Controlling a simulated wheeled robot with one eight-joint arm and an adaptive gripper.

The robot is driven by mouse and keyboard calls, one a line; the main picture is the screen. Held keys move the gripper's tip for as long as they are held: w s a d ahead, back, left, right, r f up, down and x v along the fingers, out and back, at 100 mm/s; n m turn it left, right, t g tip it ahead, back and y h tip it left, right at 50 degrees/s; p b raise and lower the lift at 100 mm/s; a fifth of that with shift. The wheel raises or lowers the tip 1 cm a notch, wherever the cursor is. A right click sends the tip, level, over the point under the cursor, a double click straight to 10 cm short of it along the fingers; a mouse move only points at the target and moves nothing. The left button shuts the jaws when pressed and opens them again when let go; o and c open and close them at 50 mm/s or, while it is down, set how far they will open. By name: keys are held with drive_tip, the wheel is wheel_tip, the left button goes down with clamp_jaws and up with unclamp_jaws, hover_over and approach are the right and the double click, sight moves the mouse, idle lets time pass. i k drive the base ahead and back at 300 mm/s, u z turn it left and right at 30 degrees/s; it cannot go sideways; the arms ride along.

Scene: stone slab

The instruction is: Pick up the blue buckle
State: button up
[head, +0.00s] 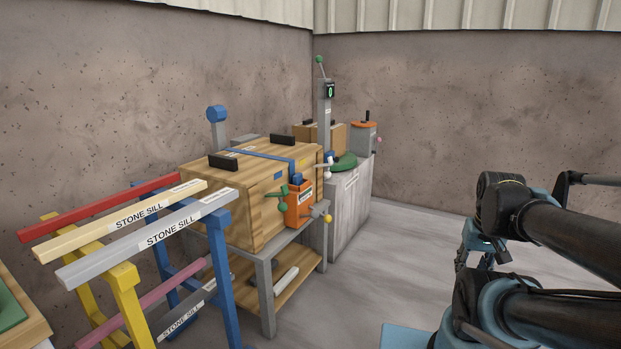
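No single thing is clearly the blue buckle at this size. A small dark blue piece (297,180) shows at the top of an orange holder (299,205) on the front of a wooden crate (238,204). A blue strap (262,154) runs over the crate's top and down its front above that piece. Another small blue part (330,157) is just right of the crate. My gripper (482,262) hangs at the right, well apart from the crate and over open floor. Nothing shows in it, and its fingers are too small and dark to judge their opening.
Stone sill bars (164,229) on blue and yellow stands jut out at the left front. The crate stands on a grey-legged table (268,290). Green handles (277,196) and yellow knobs stick out near the holder. A grey cabinet (350,205) stands behind; floor at right is clear.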

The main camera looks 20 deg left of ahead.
sight(297, 179)
drive_tip(key=u, duration=0.35)
drive_tip(key=i, duration=0.9)
drive_tip(key=u, duration=0.5)
